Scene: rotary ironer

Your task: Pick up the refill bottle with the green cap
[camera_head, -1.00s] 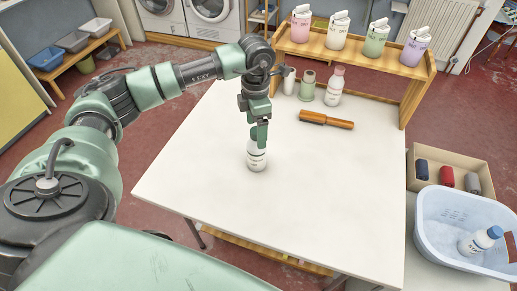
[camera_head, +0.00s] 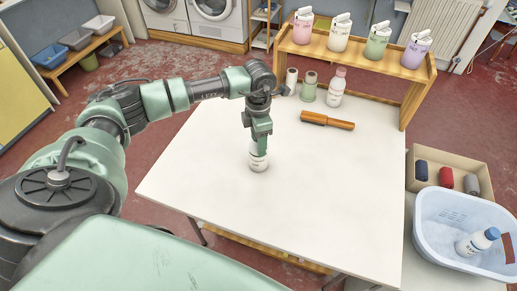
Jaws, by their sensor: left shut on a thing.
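A white bottle with a dark printed label (camera_head: 258,163) stands upright on the white table, left of its middle. My left gripper (camera_head: 261,147) points straight down over it and is shut on its top. The fingers hide the cap, so I cannot tell its colour. The bottle's base appears to be still on the table top. My right gripper is not in view.
At the back stand a pink-capped white bottle (camera_head: 337,87), a green container (camera_head: 309,87) and a white cylinder (camera_head: 292,82). A wooden roller (camera_head: 327,121) lies before them. A tub (camera_head: 480,215) at right holds a blue-capped bottle (camera_head: 478,241). The table front is clear.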

